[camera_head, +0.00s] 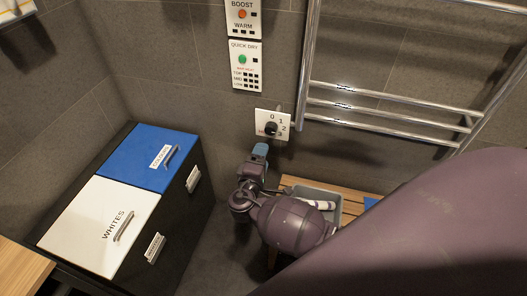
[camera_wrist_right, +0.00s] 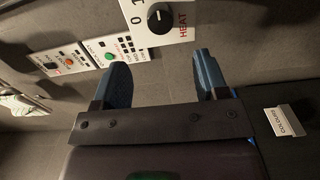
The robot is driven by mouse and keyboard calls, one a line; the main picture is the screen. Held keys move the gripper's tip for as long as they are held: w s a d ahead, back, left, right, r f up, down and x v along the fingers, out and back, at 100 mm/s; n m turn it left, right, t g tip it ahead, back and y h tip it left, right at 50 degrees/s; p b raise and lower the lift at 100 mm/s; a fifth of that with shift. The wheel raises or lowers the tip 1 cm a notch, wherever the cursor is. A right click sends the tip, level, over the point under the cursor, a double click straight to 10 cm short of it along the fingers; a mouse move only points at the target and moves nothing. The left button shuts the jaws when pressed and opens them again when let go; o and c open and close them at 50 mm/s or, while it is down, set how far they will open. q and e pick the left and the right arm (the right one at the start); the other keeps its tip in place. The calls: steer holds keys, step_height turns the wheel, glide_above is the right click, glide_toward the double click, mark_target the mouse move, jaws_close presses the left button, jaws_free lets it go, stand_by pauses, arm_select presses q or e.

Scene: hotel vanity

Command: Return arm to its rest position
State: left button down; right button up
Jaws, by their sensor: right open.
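My right gripper (camera_head: 260,151) is in front of the wall below the heat dial plate (camera_head: 274,124). In the right wrist view its two blue fingers (camera_wrist_right: 162,82) stand apart with nothing between them. The black heat knob (camera_wrist_right: 160,17) shows beyond the fingertips, apart from them. My right arm (camera_head: 400,235) comes in from the right and fills much of the lower right of the head view. My left gripper is in neither view.
A chrome towel rail (camera_head: 390,106) is on the wall at right. Boost and quick dry panels (camera_head: 246,66) are above the dial. A hamper with white (camera_head: 95,222) and blue (camera_head: 140,150) lids stands at left. A wooden bench (camera_head: 352,206) with a grey bin (camera_head: 322,193) is behind my arm.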

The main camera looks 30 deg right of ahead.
stand_by(0.5)
steer(key=s+a+f+t+y, duration=0.1)
steer(key=a+f+y, duration=0.2)
steer(key=a+y, duration=0.8)
steer(key=s+d+f+m+y, duration=0.1)
steer(key=s+d+f+m, duration=0.1)
steer(key=s, duration=0.9)
steer(key=s+d+f+m+g+y, duration=0.1)
steer(key=s+d+m, duration=0.4)
steer(key=s, duration=0.5)
steer(key=shift+s+d+f+y, duration=0.3)
steer(key=shift+s+d+f, duration=0.15)
steer(key=shift+d, duration=0.4)
